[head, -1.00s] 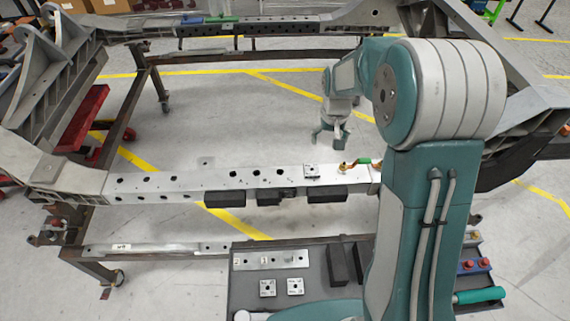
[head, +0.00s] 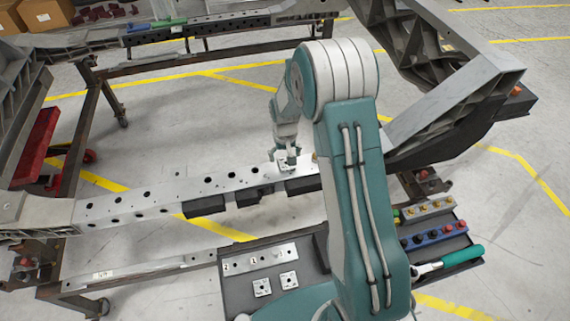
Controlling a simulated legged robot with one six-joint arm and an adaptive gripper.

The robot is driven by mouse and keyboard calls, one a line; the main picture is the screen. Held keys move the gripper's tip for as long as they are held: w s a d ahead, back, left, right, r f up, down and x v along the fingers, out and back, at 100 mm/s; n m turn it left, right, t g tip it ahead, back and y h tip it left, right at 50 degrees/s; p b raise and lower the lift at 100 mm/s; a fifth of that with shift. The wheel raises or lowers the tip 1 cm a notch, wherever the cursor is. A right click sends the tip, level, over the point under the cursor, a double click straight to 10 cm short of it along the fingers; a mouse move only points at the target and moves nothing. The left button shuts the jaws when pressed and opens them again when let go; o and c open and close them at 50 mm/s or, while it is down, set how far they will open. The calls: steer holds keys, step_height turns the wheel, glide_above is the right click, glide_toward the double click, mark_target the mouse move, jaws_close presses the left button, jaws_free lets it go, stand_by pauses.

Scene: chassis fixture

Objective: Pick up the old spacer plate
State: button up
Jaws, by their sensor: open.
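The chassis beam (head: 160,198) crosses the middle of the head view. The small square plate that sat on its top near the right, apparently the old spacer plate, is now mostly hidden by my gripper (head: 286,164). My gripper is low over that spot on the beam, pointing down, with its jaws open around or just above the plate. I cannot tell whether the fingers touch it. Two similar small square plates (head: 262,287) (head: 289,280) lie on the dark tray (head: 237,300) in front, apart from my gripper.
A long silver plate with holes (head: 260,258) lies on the tray. Colored knobs in blocks (head: 432,236) and a green-handled tool (head: 462,255) are at its right. Black blocks (head: 204,206) sit along the beam's front face. The heavy frame arm (head: 460,95) rises at right.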

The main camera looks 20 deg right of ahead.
step_height(320, 180, down, 2)
steer(key=shift+d+f, duration=0.1)
steer(key=shift+f, duration=0.1)
steer(key=shift+d+f, duration=0.2)
steer(key=shift+a, duration=0.15)
steer(key=c, duration=1.3)
steer(key=shift+o, duration=0.2)
steer(key=shift+r, duration=0.1)
